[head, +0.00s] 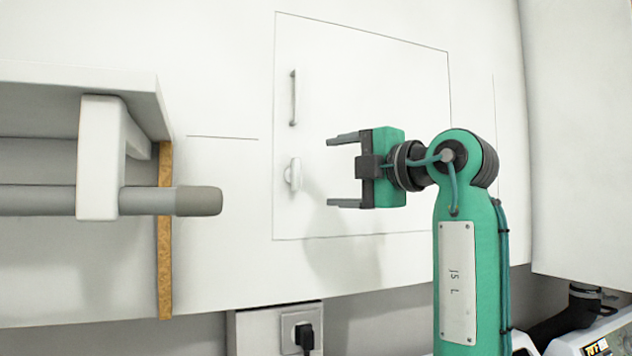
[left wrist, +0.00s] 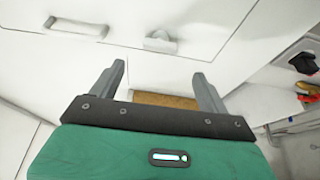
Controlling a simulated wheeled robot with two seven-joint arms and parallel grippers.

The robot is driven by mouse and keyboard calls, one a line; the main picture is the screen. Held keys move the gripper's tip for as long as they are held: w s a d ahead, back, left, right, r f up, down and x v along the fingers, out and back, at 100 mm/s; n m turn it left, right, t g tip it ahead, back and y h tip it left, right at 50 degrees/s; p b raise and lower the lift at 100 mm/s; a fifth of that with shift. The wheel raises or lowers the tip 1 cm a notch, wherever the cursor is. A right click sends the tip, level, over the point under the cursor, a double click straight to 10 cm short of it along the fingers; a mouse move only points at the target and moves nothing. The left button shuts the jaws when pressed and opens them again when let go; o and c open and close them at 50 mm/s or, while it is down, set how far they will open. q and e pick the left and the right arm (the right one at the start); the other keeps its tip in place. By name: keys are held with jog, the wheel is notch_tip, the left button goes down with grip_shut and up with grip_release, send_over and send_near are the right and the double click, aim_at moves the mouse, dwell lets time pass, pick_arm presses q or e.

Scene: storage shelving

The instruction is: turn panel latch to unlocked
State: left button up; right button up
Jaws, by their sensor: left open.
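The panel latch (head: 294,174) is a small pale knob on a flat white panel (head: 400,80) in the head view, below a slim grey handle (head: 293,98). The latch also shows in the left wrist view (left wrist: 160,42), beyond the fingertips, with the handle to its left (left wrist: 76,27). My left gripper (head: 336,171) is open and empty, its fingers pointing left toward the latch with a gap between. In the left wrist view its two fingers (left wrist: 160,82) stand apart with nothing between them. My right gripper is in neither view.
A white shelf with a bracket (head: 98,155) and a grey rod (head: 200,201) juts out at the left. A brown board edge (head: 165,235) stands behind the rod. A socket with a black plug (head: 304,335) is below the panel. The wall around the latch is clear.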

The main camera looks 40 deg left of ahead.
pick_arm(q)
jog(key=shift+s+d, duration=0.2)
jog(key=shift+d, duration=1.65)
